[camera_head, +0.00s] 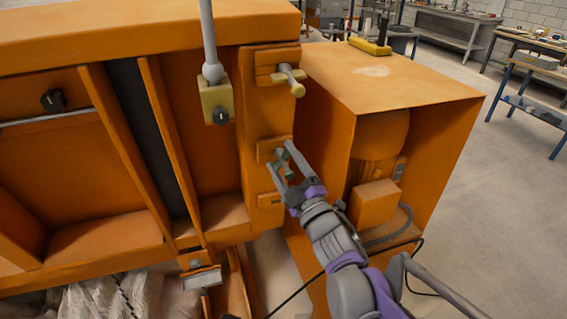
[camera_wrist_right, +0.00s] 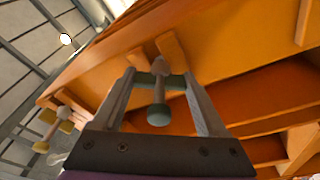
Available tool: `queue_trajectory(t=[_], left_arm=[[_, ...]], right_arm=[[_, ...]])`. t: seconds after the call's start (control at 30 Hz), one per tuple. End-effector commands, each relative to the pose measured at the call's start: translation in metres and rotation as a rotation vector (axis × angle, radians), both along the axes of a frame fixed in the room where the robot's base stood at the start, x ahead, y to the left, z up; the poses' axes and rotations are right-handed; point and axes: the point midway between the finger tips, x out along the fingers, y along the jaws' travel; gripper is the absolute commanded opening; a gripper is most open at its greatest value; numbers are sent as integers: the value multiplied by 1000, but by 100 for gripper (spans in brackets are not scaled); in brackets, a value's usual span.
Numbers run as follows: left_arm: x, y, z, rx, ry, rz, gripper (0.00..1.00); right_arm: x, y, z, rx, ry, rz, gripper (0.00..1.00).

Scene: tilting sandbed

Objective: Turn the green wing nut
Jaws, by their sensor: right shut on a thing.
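The green wing nut (camera_head: 281,157) sits on the lower bracket of the orange machine's upright post, partly hidden by my fingers. In the right wrist view the green wing nut (camera_wrist_right: 157,113) shows its round end, with its wings between my two fingertips. My right gripper (camera_head: 280,163) is shut on the wing nut, one finger on each side. It also shows in the right wrist view (camera_wrist_right: 159,76). My left gripper is not in view.
A yellowish handle (camera_head: 297,89) sticks out of the bracket above. A yellow block (camera_head: 216,101) with a dark knob hangs on a grey rod to the left. An orange motor cabinet (camera_head: 430,85) stands close on the right. Workbenches (camera_head: 450,28) stand far back, with open floor between.

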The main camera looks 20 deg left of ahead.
Motion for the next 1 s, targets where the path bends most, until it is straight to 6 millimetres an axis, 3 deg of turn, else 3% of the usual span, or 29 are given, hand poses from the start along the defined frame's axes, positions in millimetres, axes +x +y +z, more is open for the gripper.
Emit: queue_trajectory(t=[0.6, 1.0], left_arm=[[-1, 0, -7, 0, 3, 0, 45], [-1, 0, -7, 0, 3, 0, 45]], right_arm=[[-1, 1, -1, 464, 314, 100, 19], [0, 0, 0, 653, 442, 139, 19]])
